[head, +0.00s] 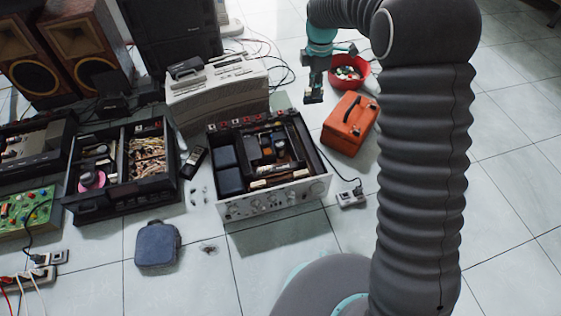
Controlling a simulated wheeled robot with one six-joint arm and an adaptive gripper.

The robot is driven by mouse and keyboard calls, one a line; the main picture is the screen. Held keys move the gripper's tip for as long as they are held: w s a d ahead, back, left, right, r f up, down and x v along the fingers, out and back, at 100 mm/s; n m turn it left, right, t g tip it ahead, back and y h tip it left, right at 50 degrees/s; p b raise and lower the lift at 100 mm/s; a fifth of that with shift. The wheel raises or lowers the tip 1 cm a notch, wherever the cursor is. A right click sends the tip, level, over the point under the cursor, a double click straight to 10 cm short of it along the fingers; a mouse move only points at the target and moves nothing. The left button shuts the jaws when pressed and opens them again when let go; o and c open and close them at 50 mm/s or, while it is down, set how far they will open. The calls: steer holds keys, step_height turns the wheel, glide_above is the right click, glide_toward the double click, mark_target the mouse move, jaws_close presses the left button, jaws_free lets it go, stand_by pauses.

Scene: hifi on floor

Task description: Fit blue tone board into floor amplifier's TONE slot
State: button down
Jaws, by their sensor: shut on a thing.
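The floor amplifier (318,190) stands with its top open at the centre, its silver front panel with knobs facing me. Dark blocks and brown and pale parts show inside it. I cannot make out the TONE slot or its label at this size. My gripper (314,88) is above and behind the amplifier's back right corner, pointing down. It is shut on a small dark piece (314,97), which looks like a board; its blue colour is hard to tell. The piece is apart from the amplifier. No other blue tone board can be made out.
An orange toolbox (350,124) and a red bowl (358,80) of small parts stand right of the amplifier. A beige unit (217,97) is behind it, an open black chassis (125,170) left. A blue-grey pouch (157,244) lies in front. Floor at right is clear.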

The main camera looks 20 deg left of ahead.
steer(key=shift+n, duration=0.6)
steer(key=shift+s+a+f+b, duration=1.2)
steer(key=shift+s+f, duration=0.65)
steer(key=shift+f, duration=3.6)
steer(key=shift+s+a+f+b, duration=1.15)
steer(key=shift+s+f, duration=0.75)
steer(key=shift+f, duration=3.55)
steer(key=shift+s+a+f+b, duration=1.15)
steer(key=shift+s+f, duration=0.7)
steer(key=shift+f, duration=3.6)
steer(key=shift+s+a+f+b, duration=0.1)
steer(key=shift+f+b, duration=0.4)
steer(key=shift+f, duration=0.3)
steer(key=c, duration=1)
jaws_free()
step_height(320, 180, up, 12)
